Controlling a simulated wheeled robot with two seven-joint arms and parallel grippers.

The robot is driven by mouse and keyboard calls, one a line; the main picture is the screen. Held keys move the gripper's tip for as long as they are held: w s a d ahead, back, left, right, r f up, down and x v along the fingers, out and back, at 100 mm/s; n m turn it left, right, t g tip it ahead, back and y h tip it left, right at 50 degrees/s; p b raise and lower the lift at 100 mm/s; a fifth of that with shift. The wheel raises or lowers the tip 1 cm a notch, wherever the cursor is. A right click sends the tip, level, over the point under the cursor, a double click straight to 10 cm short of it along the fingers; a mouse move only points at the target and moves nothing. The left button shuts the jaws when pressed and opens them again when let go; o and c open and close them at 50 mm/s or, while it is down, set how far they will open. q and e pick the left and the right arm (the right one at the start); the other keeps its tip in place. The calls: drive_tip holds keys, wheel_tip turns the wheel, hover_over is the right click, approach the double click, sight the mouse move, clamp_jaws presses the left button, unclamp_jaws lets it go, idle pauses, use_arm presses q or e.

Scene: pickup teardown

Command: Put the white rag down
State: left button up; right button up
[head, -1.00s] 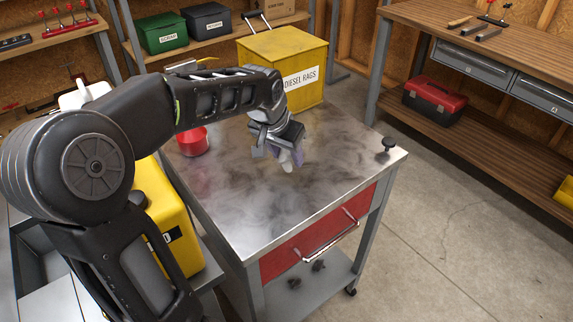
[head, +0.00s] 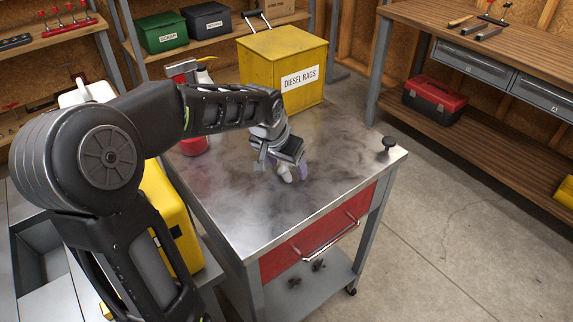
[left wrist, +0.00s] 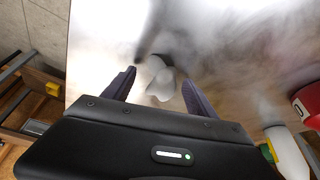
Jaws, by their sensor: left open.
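My left gripper (head: 290,168) is low over the metal cart top (head: 250,222), pointing down. It is open, and its two dark fingers (left wrist: 158,92) stand apart. The white rag (head: 285,174), a small crumpled piece, is at the fingertips. In the left wrist view the rag (left wrist: 163,84) sits between the fingers, with visible gaps on both sides. It appears to lie on the smudged cart top; exact contact is hard to see. My right gripper is in no view.
A yellow box labelled "DIESEL RAGS" (head: 283,72) stands at the cart's back. A red container (head: 193,143) stands at the left, partly behind my arm. A black knob (head: 389,144) is at the right corner. The cart's front top is clear.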

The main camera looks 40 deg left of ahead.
use_arm(q)
drive_tip(key=shift+r, duration=0.1)
drive_tip(key=shift+s+r, duration=0.1)
drive_tip(key=shift+r, duration=0.35)
drive_tip(key=v, duration=1.1)
drive_tip(key=shift+s, duration=0.15)
